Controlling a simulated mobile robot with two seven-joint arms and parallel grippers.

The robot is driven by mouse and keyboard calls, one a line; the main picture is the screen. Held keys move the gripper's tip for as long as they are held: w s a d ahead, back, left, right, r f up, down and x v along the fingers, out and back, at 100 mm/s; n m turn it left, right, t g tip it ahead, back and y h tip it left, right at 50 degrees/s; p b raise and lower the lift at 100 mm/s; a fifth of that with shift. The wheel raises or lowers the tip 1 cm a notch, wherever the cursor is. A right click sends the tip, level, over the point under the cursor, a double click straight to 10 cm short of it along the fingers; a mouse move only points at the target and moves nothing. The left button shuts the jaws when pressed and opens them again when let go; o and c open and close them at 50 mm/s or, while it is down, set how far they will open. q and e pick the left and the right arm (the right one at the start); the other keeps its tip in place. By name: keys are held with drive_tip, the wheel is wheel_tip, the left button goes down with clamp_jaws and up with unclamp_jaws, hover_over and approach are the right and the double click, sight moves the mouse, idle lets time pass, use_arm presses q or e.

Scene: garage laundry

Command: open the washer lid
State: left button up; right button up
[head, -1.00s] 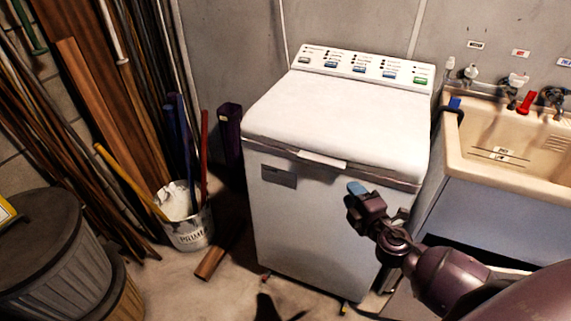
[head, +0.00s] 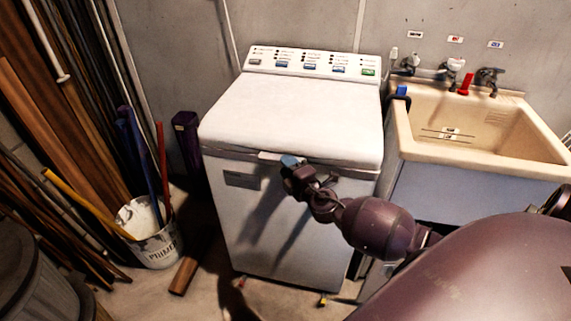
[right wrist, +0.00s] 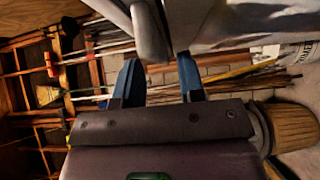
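The white washer (head: 300,215) stands against the wall with its lid (head: 300,115) down and flat. A small pale handle lip (head: 268,155) juts from the middle of the lid's front edge. My right gripper (head: 291,162) is at the front edge, close beside this lip and covering its right part. In the right wrist view its two blue fingers (right wrist: 160,80) are apart with a gap between them. A rounded grey-white edge of the washer (right wrist: 150,35) shows just beyond the fingertips; I cannot tell whether they touch it. My left gripper is not in view.
A utility sink (head: 400,140) with taps stands close on the washer's right. A primer bucket (head: 155,245) with poles stands to the left, near a purple box (head: 187,140) and leaning boards. Some floor is clear before the washer.

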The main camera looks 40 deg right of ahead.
drive_tip(key=shift+w, duration=0.75)
clamp_jaws()
